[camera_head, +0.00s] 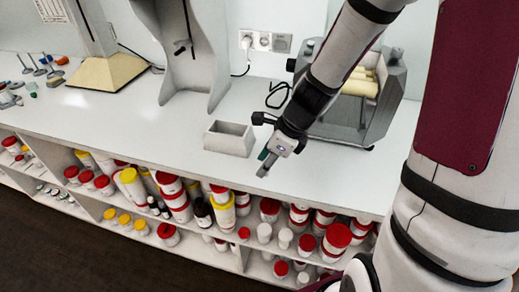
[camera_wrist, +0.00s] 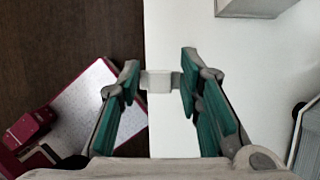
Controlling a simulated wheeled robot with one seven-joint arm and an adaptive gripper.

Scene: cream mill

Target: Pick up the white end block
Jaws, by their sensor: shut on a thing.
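The white end block (camera_wrist: 160,82) shows in the wrist view as a small pale block between the teal-padded fingertips. My gripper (camera_wrist: 158,84) is shut on it, with a pad against each side. In the head view my gripper (camera_head: 268,164) points down over the front part of the white counter (camera_head: 330,172), just right of an open grey box. I cannot make out the block in the head view, where the fingers hide it. In the wrist view the block lies across the line of the counter's front edge. Its height above the counter is hard to tell.
The open grey box (camera_head: 229,139) stands left of my gripper; its corner shows in the wrist view (camera_wrist: 250,8). A grey machine with cream rollers (camera_head: 360,82) stands behind to the right. Shelves of red-lidded and yellow-lidded jars (camera_head: 170,184) fill the counter front.

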